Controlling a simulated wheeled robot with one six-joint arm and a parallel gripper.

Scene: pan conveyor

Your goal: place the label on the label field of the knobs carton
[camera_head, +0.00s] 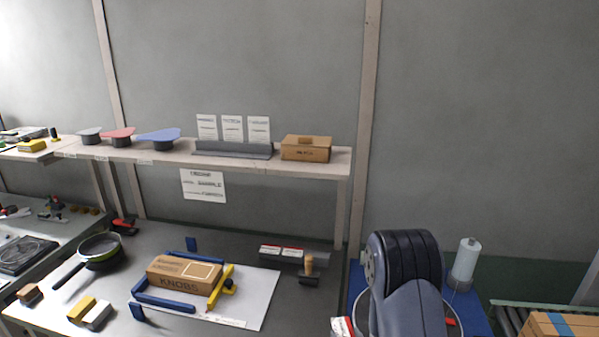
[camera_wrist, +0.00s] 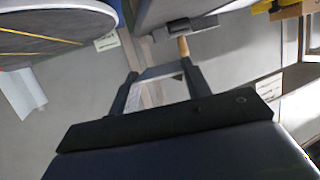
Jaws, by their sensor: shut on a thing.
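The knobs carton (camera_head: 172,283) is a brown box marked KNOBS, lying on the workbench between blue guide bars. Its label field (camera_head: 201,270) is a pale outlined rectangle on the top face, with no label seen on it. In the wrist view, my gripper (camera_wrist: 160,77) is shut on a pale flat piece (camera_wrist: 160,71), seen nearly edge-on between the two dark fingers; it appears to be the label, its print not readable. In the head view, my arm stands right of the bench, apart from the carton, and hides my gripper.
A yellow clamp (camera_head: 221,286) stands at the carton's right side. A wooden-handled stamp (camera_head: 309,266) and a dark holder with red-and-white labels (camera_head: 281,252) are behind right. A pan (camera_head: 99,251) lies left. A shelf (camera_head: 230,163) with a small box (camera_head: 306,148) overhangs the bench's back.

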